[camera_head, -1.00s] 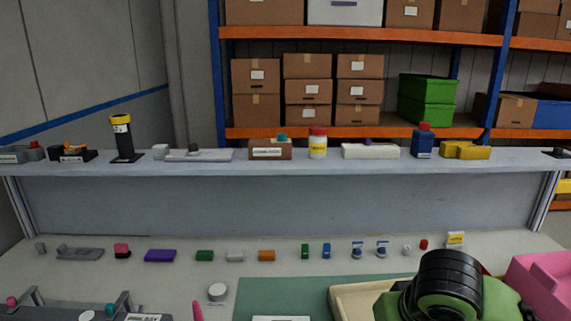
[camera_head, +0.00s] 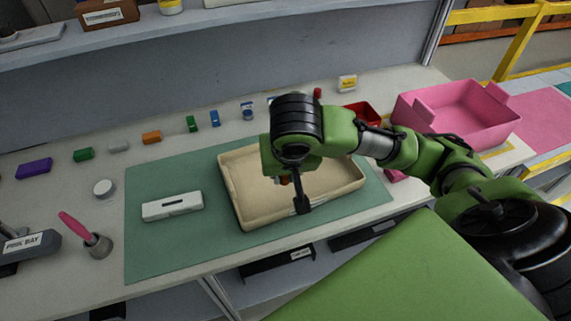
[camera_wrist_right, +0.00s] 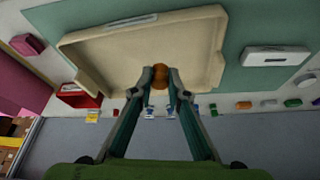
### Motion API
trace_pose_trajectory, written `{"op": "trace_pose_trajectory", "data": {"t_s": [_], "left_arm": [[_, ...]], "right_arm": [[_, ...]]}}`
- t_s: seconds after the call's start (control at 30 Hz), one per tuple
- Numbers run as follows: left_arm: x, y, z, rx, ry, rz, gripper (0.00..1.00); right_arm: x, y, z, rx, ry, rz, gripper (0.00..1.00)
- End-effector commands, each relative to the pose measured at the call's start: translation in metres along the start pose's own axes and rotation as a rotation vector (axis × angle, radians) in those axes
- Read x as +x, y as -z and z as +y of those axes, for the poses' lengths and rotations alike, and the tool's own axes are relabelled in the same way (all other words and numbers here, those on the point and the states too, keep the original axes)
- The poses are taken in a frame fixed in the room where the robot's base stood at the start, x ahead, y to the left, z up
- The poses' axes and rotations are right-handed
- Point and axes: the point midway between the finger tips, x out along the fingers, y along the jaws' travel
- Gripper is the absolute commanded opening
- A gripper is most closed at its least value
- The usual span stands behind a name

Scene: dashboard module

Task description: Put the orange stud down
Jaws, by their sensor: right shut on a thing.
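My right gripper (camera_head: 292,195) is above the beige tray (camera_head: 250,222), fingers pointing down. In the right wrist view its fingertips (camera_wrist_right: 160,82) are shut on the orange stud (camera_wrist_right: 160,72), a small rounded orange piece. In the head view only a sliver of the stud (camera_head: 284,180) shows behind a finger. The tray also shows in the wrist view (camera_wrist_right: 110,62), and the stud appears against its inside near one rim. I cannot tell how high the stud is above the tray floor. My left gripper is not in view.
The tray lies on a green mat (camera_head: 150,245) beside a white slotted block (camera_head: 172,206). A pink bin (camera_head: 470,115) and a red box (camera_head: 362,114) stand to the right. Several small coloured parts line the bench behind. The mat's left part is mostly clear.

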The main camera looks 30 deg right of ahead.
Motion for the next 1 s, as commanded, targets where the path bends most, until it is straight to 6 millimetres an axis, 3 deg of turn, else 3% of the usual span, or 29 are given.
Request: {"op": "trace_pose_trajectory", "data": {"t_s": [0.07, 0.33, 0.53, 0.83, 1.0], "left_arm": [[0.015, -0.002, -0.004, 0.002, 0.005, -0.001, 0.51], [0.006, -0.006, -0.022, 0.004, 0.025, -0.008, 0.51], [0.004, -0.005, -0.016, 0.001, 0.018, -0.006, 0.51], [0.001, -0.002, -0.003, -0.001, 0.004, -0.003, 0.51], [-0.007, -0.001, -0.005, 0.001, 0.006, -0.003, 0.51]], "right_arm": [[0.019, 0.007, 0.005, 0.007, -0.002, -0.005, 0.00], [0.064, 0.060, 0.025, 0.004, -0.007, -0.002, 0.00], [0.110, 0.070, 0.031, 0.000, -0.003, -0.004, 0.00], [0.139, 0.078, 0.036, -0.001, -0.002, -0.003, 0.00], [0.159, 0.068, 0.035, -0.003, 0.000, -0.003, 0.00]]}}
